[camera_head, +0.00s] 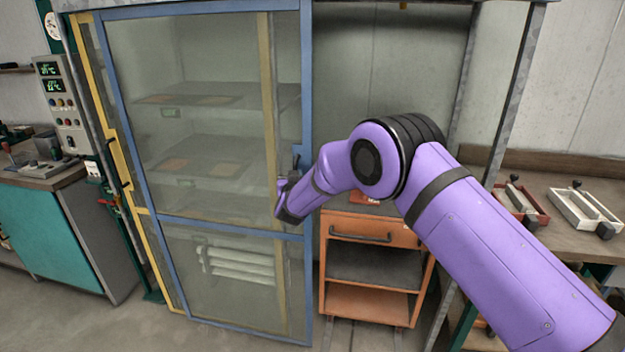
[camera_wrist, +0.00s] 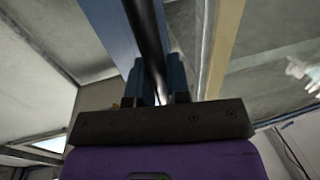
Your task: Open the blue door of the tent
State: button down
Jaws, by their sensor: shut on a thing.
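The blue door (camera_head: 304,120) has a blue frame and clear panes. It stands at the left of the tent and overlaps the yellow-framed door (camera_head: 118,150) behind it. My gripper (camera_head: 293,184) is at the blue door's right upright, at mid height. In the wrist view my gripper (camera_wrist: 158,85) has its two fingers on either side of the black bar handle (camera_wrist: 147,30), shut on it. The handle runs along the blue frame (camera_wrist: 108,30). In the head view the wrist hides most of the handle.
The tent's right half is open, with an orange trolley (camera_head: 372,240) inside. Shelves (camera_head: 215,100) show through the panes. A control box (camera_head: 65,105) and teal cabinet (camera_head: 50,235) stand at the left. A bench (camera_head: 560,205) with trays is at the right.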

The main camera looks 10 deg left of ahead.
jog(key=shift+a, duration=0.7)
jog(key=c, duration=1.1)
grip_release()
jog(key=s+d, duration=0.2)
jog(key=s, duration=0.8)
jog(key=shift+s, duration=0.3)
jog(key=shift+d, duration=0.1)
